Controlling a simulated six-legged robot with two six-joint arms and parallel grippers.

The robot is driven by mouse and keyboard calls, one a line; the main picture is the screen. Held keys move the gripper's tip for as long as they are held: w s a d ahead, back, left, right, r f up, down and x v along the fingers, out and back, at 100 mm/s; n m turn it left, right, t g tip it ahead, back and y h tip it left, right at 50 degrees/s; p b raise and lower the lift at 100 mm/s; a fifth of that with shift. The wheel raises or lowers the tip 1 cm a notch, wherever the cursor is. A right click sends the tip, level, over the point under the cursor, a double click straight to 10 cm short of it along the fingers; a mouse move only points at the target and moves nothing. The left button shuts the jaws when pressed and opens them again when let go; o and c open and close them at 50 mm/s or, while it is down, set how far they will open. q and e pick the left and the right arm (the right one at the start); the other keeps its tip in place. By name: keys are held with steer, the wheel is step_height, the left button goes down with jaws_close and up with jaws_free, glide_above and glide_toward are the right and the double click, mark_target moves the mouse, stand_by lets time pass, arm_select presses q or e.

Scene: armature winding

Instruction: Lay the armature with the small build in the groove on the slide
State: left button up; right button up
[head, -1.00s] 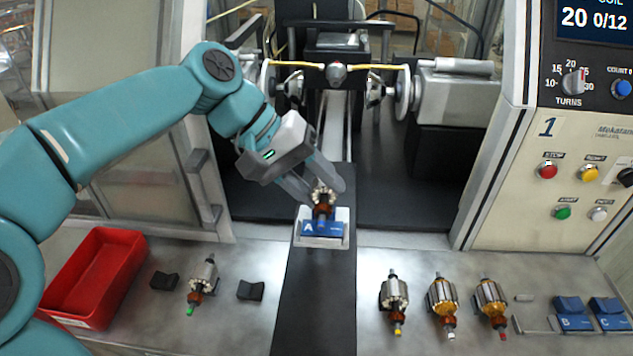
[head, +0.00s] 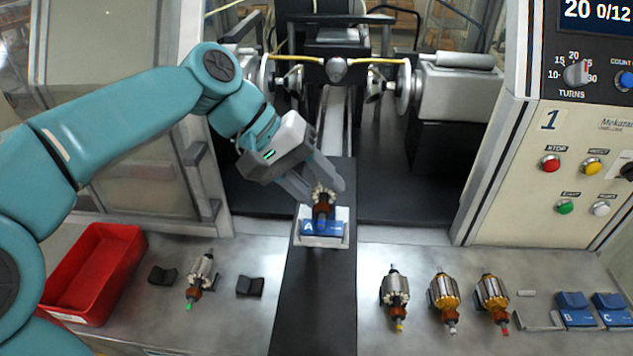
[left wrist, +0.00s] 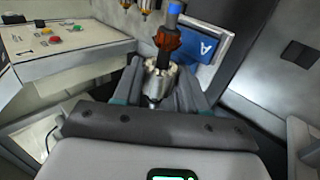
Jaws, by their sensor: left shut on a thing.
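My left gripper (head: 322,188) is shut on an armature (head: 323,198) with a silvery core and a brown-orange commutator. In the left wrist view the armature (left wrist: 161,75) sits between the fingers, and its shaft end has a blue tip. It is at the blue block marked A (head: 337,228) on the slide (head: 315,300); I cannot tell whether it rests in the groove. Another armature with a green tip (head: 201,275) lies on the bench at the left. Several more lie at the right, a silvery one with a yellow tip (head: 395,289) among them. My right gripper is not in view.
A red tray (head: 95,272) stands at the far left. Black rests (head: 250,287) flank the green-tipped armature. Blue blocks B (head: 574,310) and C (head: 611,309) lie at the right. The winding machine (head: 455,100) is behind, with the control panel (head: 560,190) at the right.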

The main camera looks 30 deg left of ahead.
arm_select(q)
steer(key=shift+f, duration=0.5)
steer(key=o, duration=1)
steer(key=shift+o, duration=1.1)
steer(key=p+v, duration=0.2)
steer(key=v, duration=1.4)
steer(key=shift+r, duration=0.7)
